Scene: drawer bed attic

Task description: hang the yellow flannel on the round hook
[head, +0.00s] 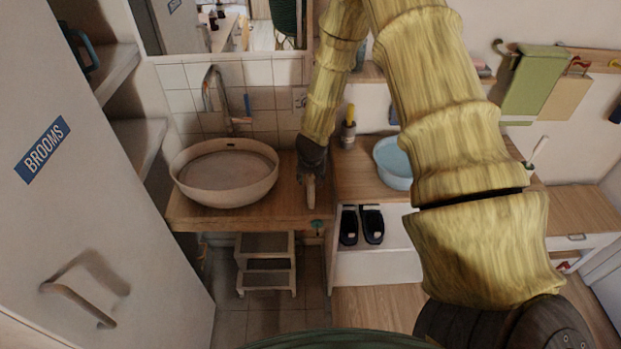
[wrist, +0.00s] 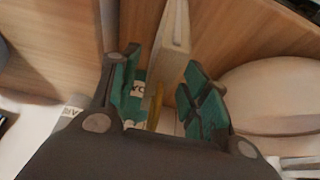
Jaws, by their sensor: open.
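My gripper (head: 311,190) reaches down at the front of the wooden counter, right of the basin, in the head view. In the wrist view my gripper (wrist: 163,88) is open, with its green-padded fingers apart. A narrow yellow thing (wrist: 154,106) shows between the fingers, beside a pale wooden bar (wrist: 174,45); I cannot tell whether it is the flannel or whether the fingers touch it. A beige-yellow cloth (head: 564,98) hangs from the wall rail (head: 597,58) at the right, beside a green towel (head: 535,80). I cannot make out which hook is the round one.
The basin (head: 224,175) stands on the wooden counter (head: 200,213), with a step stool (head: 266,264) below. A light blue bowl (head: 392,160) and a shelf holding dark shoes (head: 372,225) are right of my gripper. The brooms cupboard (head: 95,230) stands left.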

